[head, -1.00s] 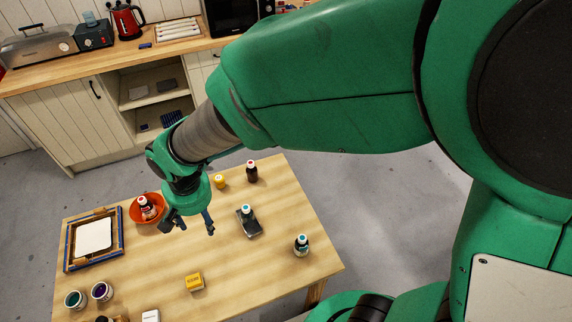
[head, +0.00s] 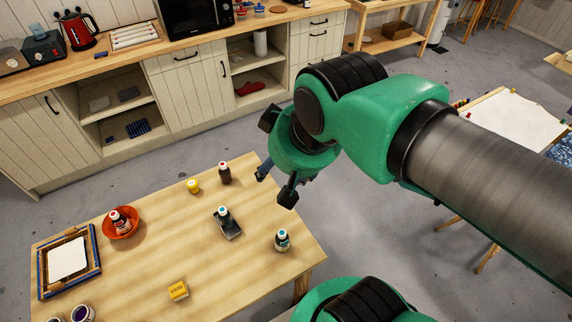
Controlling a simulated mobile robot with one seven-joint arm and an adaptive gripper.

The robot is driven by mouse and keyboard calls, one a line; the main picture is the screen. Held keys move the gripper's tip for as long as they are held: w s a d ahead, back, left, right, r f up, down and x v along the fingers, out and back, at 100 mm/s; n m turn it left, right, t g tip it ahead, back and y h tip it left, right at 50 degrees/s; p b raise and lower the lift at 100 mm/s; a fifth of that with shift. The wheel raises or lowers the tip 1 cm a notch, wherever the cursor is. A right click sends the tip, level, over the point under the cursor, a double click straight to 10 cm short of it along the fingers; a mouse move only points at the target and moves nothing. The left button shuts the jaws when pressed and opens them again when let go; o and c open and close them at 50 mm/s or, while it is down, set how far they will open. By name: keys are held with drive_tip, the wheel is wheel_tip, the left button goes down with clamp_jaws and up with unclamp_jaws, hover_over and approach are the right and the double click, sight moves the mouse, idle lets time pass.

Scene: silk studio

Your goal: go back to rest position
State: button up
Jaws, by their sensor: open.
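The gripper is apart from the bottles on the table.
On the table are an orange bowl (head: 108,233) holding a red-capped bottle, a dark bottle (head: 225,173), a yellow jar (head: 193,186), a teal-capped bottle on a dark tray (head: 231,229), another bottle (head: 282,240), a yellow box (head: 178,290) and a frame (head: 41,283). An easel stands right.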

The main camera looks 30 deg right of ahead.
drive_tip(key=shift+s+d+r, duration=0.15)
drive_tip(key=shift+s+d, duration=0.2)
drive_tip(key=shift+s, duration=0.05)
wheel_tip(320, 180, down, 3)
drive_tip(key=b, duration=0.2)
drive_tip(key=shift+r+b, duration=0.1)
drive_tip(key=shift+b, duration=0.3)
